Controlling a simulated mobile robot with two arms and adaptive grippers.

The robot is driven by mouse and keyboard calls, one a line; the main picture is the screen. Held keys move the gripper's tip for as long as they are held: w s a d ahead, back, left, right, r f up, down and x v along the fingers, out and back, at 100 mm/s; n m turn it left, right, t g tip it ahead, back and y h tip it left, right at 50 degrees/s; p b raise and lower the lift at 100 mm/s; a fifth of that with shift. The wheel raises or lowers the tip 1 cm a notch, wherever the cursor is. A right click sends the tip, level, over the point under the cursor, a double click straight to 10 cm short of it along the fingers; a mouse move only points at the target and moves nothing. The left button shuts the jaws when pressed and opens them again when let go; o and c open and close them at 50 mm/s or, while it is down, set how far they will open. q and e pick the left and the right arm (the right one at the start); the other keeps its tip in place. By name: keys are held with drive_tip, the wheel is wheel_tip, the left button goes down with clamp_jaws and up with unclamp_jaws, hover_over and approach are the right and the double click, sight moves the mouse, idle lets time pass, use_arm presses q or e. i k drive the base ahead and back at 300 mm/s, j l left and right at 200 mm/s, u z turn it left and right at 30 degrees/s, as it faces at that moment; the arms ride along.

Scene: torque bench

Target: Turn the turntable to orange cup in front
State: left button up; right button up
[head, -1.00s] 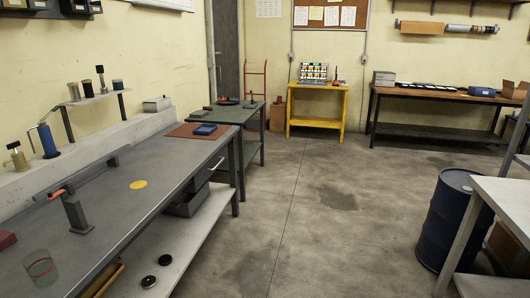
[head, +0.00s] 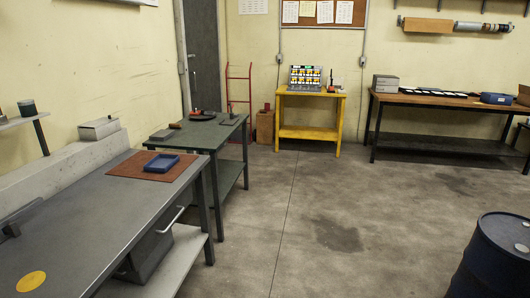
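A dark, round, flat thing (head: 204,116), which looks like the turntable, lies on the green-topped table (head: 187,137) beyond the grey bench. A small red-orange thing (head: 196,112) shows at its left side. It is too small to tell whether it is the orange cup, or which way the turntable faces. No other cup can be made out there. Neither of my grippers is in view.
The grey bench (head: 85,225) runs along the left, with a blue tray (head: 162,163) on a brown mat (head: 126,165). A yellow table (head: 310,133) stands at the back. A blue drum (head: 497,262) is at lower right. The middle floor is clear.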

sight(202, 113)
drive_tip(key=i, duration=1.85)
